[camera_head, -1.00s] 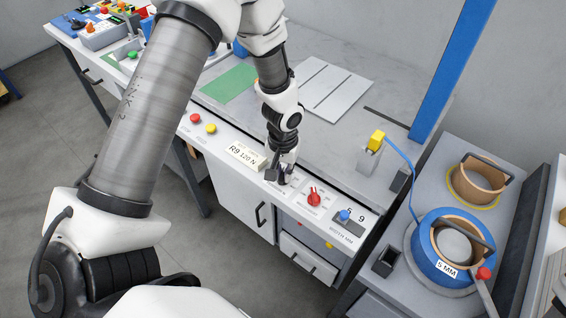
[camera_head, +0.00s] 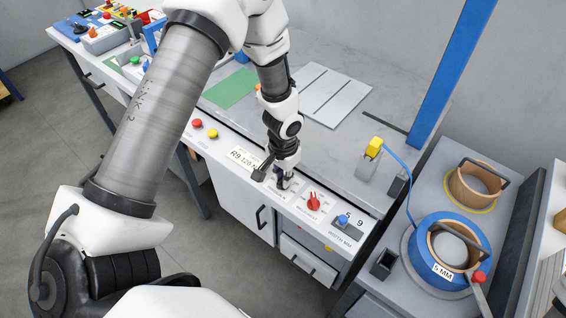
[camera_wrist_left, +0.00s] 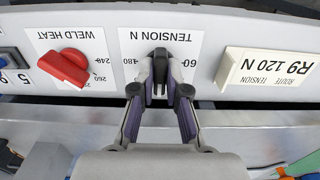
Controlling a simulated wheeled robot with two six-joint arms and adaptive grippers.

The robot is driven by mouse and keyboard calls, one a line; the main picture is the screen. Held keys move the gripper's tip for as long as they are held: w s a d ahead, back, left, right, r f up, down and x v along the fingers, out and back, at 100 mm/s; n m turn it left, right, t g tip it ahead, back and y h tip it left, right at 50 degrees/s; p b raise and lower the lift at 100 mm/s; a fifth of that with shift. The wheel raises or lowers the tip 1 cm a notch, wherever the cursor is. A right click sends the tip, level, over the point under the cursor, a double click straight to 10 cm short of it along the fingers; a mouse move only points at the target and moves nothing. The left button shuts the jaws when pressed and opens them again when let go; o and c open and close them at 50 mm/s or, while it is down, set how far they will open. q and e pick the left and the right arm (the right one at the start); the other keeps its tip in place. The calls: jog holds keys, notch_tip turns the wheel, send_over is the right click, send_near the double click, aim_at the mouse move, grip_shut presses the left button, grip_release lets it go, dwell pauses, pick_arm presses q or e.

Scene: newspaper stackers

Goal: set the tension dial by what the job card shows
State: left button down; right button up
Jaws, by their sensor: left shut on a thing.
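The black tension dial (camera_wrist_left: 159,60) sits on a white plate marked TENSION N, which appears upside down in the left wrist view. The numbers 180 and 60 show on either side of it. My left gripper (camera_wrist_left: 160,88) is shut on the dial, its fingers hiding part of the knob and scale. In the head view my left gripper (camera_head: 283,183) reaches down to the front panel. The job card (camera_wrist_left: 268,70) beside the dial reads route R9, tension 120 N; it also shows in the head view (camera_head: 243,159). My right gripper is not in view.
The red weld heat dial (camera_head: 314,202) and a blue width knob (camera_head: 343,220) are on the same panel, to the right. Red (camera_head: 197,123) and yellow (camera_head: 213,133) buttons are to the left. A blue reel (camera_head: 447,267) marked 5 MM stands at right.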

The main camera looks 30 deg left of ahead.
pick_arm(q)
jog(key=shift+w+r, duration=0.1)
jog(key=shift+w, duration=0.05)
jog(key=c, duration=1.2)
grip_release()
notch_tip(320, 180, up, 12)
jog(key=shift+f, duration=0.1)
